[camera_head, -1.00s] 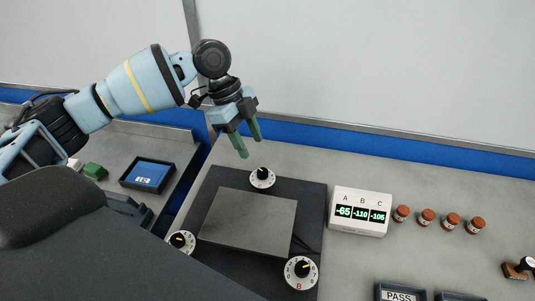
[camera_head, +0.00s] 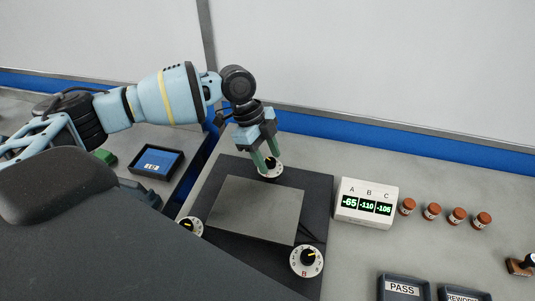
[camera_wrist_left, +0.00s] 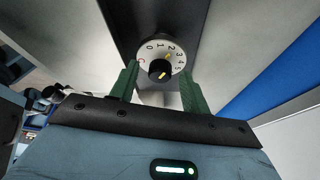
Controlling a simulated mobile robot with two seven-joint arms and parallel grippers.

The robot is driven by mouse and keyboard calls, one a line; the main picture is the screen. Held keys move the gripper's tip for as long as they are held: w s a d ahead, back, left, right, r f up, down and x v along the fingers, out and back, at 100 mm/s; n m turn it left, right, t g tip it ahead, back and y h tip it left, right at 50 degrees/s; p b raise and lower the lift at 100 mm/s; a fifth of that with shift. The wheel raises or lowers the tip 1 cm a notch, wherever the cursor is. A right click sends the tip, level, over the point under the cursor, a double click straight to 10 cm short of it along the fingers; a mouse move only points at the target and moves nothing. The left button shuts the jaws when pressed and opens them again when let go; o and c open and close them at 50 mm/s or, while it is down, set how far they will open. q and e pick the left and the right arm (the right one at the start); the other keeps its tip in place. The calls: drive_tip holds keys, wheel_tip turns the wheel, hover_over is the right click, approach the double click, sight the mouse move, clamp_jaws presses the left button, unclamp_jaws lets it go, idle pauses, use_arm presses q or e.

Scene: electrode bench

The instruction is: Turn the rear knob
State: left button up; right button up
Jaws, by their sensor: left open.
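The rear knob (camera_head: 270,163) is black with a yellow pointer on a white numbered dial. It sits at the back edge of the dark plate and also shows in the left wrist view (camera_wrist_left: 160,70). My left gripper (camera_head: 266,160) points down at the rear knob, its green fingers open. In the left wrist view the fingers (camera_wrist_left: 160,88) stand apart on either side of the knob's black grip; I cannot tell whether they touch it. The fingers partly hide the dial in the head view. My right gripper is not in view.
A grey block (camera_head: 255,209) fills the middle of the dark plate. Two other knobs sit at front left (camera_head: 190,227) and front right (camera_head: 307,260). A display box (camera_head: 365,203) reads -65, -110, -105. Several brown-capped bottles (camera_head: 432,211) and a PASS tray (camera_head: 403,287) stand at right.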

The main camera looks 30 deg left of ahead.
use_arm(q)
drive_tip(key=c, duration=1)
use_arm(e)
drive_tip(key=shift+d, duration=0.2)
use_arm(q)
drive_tip(key=shift+m, duration=0.3)
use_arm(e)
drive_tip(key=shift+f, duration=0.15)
use_arm(q)
drive_tip(key=shift+w+d+f+m+g+b, duration=0.1)
drive_tip(key=shift+m+g+b, duration=0.35)
drive_tip(key=shift+m, duration=0.75)
drive_tip(key=shift+m+g, duration=0.45)
drive_tip(key=shift+m, duration=0.45)
drive_tip(key=shift+w+m, duration=0.1)
drive_tip(key=shift+m, duration=0.4)
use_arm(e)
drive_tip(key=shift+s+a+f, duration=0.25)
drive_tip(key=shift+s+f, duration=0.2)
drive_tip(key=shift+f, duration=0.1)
use_arm(q)
drive_tip(key=shift+g, duration=0.3)
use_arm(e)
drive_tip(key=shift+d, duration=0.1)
